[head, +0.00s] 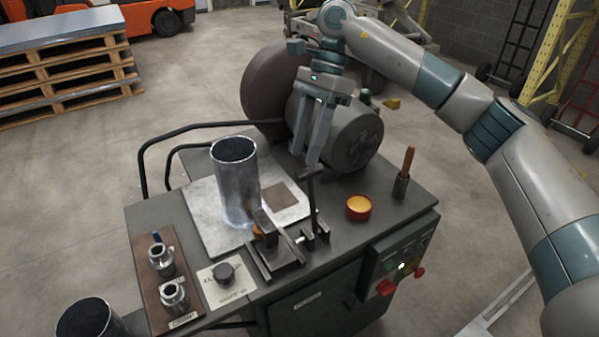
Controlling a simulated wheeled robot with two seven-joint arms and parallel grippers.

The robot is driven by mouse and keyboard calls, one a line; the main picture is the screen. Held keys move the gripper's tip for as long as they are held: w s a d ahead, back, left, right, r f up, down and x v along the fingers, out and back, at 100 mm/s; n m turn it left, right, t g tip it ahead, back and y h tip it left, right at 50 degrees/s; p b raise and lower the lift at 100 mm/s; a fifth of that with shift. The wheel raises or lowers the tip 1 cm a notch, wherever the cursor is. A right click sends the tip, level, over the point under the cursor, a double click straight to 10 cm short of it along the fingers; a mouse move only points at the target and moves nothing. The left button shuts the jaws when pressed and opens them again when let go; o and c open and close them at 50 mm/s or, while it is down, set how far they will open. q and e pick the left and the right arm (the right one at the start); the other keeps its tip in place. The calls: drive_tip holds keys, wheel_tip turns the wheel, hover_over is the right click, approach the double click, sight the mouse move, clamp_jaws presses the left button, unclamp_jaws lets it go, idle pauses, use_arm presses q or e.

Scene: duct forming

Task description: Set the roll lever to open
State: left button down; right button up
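A dark upright lever (313,207) with a short crossbar handle on top stands at the bench's middle, beside a small clamp-like fixture (277,257); I take it as the roll lever. No open or closed marking on it is readable. My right gripper (305,160) comes down from above, its two fingers pointing downward with a gap between them. The fingertips are just above or at the lever's handle; I cannot tell whether they touch it. Nothing is seen held between them. My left gripper is out of view.
A shiny metal duct (235,182) stands on a pale plate behind the fixture. A large grey motor (345,135) is close behind the gripper. An orange-filled red cup (358,207), a wooden-handled tool (406,165), a black knob (224,272) and red switches (386,287) are nearby.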

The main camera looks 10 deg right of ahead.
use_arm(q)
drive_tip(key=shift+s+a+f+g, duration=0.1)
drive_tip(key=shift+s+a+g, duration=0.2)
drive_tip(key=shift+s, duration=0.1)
use_arm(e)
drive_tip(key=v, duration=0.6)
drive_tip(key=shift+r, duration=0.35)
drive_tip(key=shift+w+d, duration=0.15)
drive_tip(key=shift+c, duration=0.6)
